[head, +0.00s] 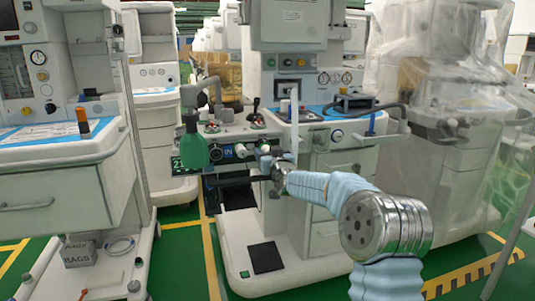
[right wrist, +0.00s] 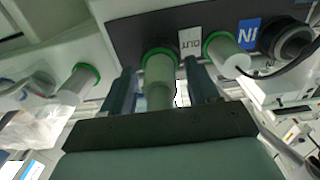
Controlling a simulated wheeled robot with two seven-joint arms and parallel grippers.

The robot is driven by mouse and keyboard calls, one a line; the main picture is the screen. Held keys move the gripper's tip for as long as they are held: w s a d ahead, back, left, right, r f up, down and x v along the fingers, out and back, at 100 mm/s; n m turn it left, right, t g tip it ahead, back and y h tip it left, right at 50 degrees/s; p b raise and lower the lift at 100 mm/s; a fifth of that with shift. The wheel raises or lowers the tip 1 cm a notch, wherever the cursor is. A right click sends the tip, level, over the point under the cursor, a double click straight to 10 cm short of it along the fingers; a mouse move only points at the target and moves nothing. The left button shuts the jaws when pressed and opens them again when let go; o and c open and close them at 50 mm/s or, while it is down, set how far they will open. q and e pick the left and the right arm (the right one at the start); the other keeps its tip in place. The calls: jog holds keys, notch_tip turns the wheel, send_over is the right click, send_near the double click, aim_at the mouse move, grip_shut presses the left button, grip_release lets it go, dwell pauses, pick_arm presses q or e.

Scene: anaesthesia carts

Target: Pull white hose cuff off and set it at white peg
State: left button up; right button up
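In the right wrist view a pale tubular cuff (right wrist: 158,82) sits on a green-ringed port beside the label OUT. My right gripper (right wrist: 160,70) is open, with one dark finger on each side of this cuff and a visible gap to each. A second white tube (right wrist: 228,55) with a green ring stands beside the blue IN label, and a third (right wrist: 78,84) is at the left. I cannot tell which of these is the white peg. In the head view my right gripper (head: 268,163) is at the front panel of the middle cart, partly hiding the ports. My left gripper is not in view.
The middle anaesthesia cart (head: 300,262) carries a green bottle (head: 194,148) left of the ports. Another cart (head: 60,195) stands at the left and a plastic-covered machine (head: 445,150) at the right. Green floor is free between the carts.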

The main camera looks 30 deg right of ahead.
grip_shut()
jog(key=shift+s+f, duration=0.1)
jog(key=shift+b+v, duration=1.6)
jog(key=shift+v, duration=1.3)
